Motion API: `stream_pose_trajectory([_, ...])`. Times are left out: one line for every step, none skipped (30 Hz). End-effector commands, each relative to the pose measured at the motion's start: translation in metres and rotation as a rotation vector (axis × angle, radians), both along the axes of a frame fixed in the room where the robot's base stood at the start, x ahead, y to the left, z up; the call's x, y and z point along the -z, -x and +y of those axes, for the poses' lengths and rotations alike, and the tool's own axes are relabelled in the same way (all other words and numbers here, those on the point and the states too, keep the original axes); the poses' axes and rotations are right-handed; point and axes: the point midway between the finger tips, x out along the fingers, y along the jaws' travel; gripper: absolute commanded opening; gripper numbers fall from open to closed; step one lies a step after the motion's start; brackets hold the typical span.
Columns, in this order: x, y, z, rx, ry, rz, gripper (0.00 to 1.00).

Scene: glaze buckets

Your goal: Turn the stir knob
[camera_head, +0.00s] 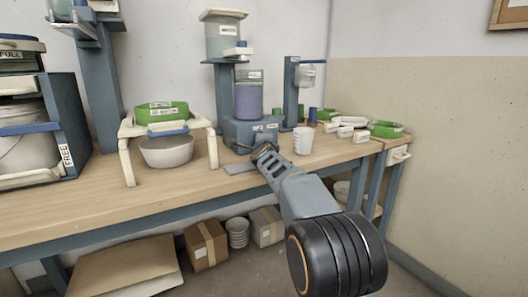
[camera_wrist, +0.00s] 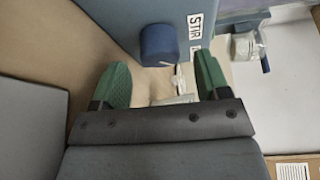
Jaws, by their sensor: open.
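The stir knob (camera_wrist: 158,45) is a dark blue cylinder on the front of a blue-grey machine (camera_wrist: 120,18), left of a white label reading "STIR" (camera_wrist: 195,26). In the head view the machine (camera_head: 236,132) stands on the bench, holding a jar of purple liquid (camera_head: 248,101). My gripper (camera_wrist: 162,70) is open, with green pads. The knob appears just beyond the fingertips, sideways between them, with no clear contact. In the head view my gripper (camera_head: 262,150) is low at the machine's front; I cannot clearly make out the knob there.
A white cup (camera_head: 303,140) stands on the bench right of my gripper. A white bowl (camera_head: 166,152) sits under a cream stand (camera_head: 128,130) to the left. White blocks and green trays (camera_head: 384,129) lie at the right end. The bench front (camera_head: 70,205) is mostly clear.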

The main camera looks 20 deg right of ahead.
Motion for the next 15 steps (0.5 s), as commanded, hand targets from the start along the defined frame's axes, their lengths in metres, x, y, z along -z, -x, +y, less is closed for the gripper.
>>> stream_pose_trajectory([-0.002,0.01,0.004,-0.001,0.002,-0.001,0.69])
stream_pose_trajectory([-0.003,0.016,0.005,-0.001,0.0,-0.001,0.69])
stream_pose_trajectory([-0.003,0.024,0.008,-0.002,0.001,-0.002,0.69])
stream_pose_trajectory([-0.003,0.03,0.01,-0.002,0.0,-0.001,0.69])
stream_pose_trajectory([-0.003,0.036,0.012,-0.002,0.001,-0.002,0.69])
stream_pose_trajectory([-0.004,0.044,0.014,-0.002,0.001,-0.002,0.69])
stream_pose_trajectory([-0.004,0.049,0.016,-0.002,0.0,-0.002,0.69])
stream_pose_trajectory([-0.004,0.055,0.018,-0.002,-0.001,-0.001,0.69])
stream_pose_trajectory([-0.005,0.062,0.02,-0.003,0.0,-0.001,0.69])
stream_pose_trajectory([-0.006,0.067,0.022,-0.003,0.0,-0.001,0.69])
stream_pose_trajectory([-0.006,0.072,0.023,-0.003,0.0,-0.001,0.69])
stream_pose_trajectory([-0.006,0.078,0.025,-0.002,0.001,-0.001,0.69])
stream_pose_trajectory([-0.006,0.082,0.026,-0.002,0.0,-0.001,0.69])
stream_pose_trajectory([-0.006,0.086,0.027,-0.001,0.0,-0.001,0.69])
stream_pose_trajectory([-0.007,0.09,0.029,-0.001,0.0,-0.001,0.69])
